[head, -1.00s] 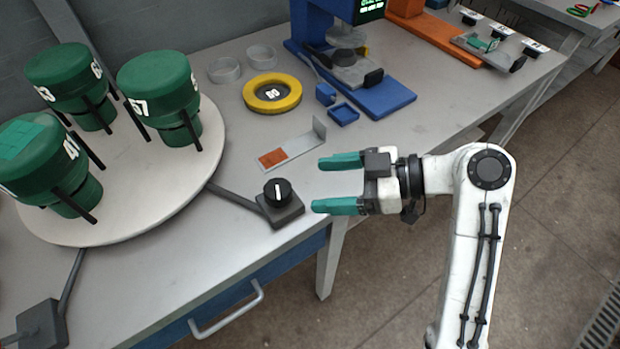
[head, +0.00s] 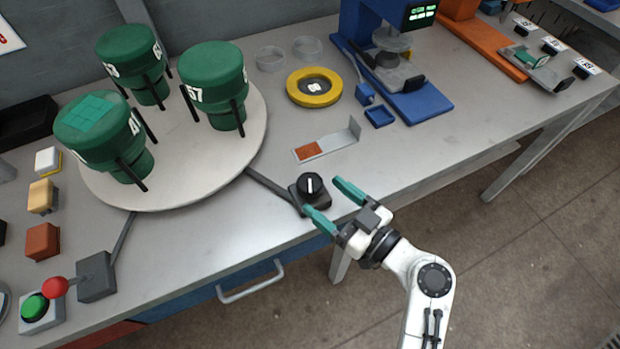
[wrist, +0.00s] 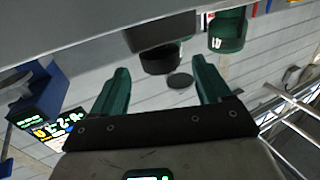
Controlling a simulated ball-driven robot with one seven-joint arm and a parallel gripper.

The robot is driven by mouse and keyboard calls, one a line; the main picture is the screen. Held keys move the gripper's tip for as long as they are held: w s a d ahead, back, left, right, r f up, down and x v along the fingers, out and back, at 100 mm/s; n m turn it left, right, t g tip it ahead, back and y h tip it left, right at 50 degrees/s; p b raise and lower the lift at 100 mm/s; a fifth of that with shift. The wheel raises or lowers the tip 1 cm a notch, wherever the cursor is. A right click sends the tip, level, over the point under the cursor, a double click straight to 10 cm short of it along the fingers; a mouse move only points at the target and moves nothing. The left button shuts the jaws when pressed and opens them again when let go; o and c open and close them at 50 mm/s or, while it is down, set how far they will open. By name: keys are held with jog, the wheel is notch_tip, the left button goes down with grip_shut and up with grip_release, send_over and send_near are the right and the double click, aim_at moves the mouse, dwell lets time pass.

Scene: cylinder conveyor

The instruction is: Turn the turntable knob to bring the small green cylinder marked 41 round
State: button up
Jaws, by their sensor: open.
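The turntable (head: 185,190) is a round pale disc bearing three green cylinders held by dark posts. The front-left cylinder (head: 90,130) has a lighter green patch on top and a partly hidden marking that looks like 41. The others are the 57 cylinder (head: 213,80) and a rear cylinder (head: 128,52) with a partly readable number. The knob (head: 310,184) is black with a white line, on a dark box at the turntable's right. My gripper (head: 328,198) is open and empty, its teal fingers close to the knob's front right. Contact cannot be told.
A red-orange and grey bracket (head: 330,148) lies behind the knob. A yellow ring (head: 314,87) and a blue machine (head: 420,100) stand further back. A red-ball lever (head: 54,288) and a green button (head: 35,306) are at front left.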

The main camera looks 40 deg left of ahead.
aim_at(320, 192)
jog(key=shift+a+p, duration=0.45)
jog(key=shift+a, duration=2.2)
jog(key=shift+c, duration=0.2)
jog(key=shift+w, duration=0.1)
jog(key=c, duration=0.9)
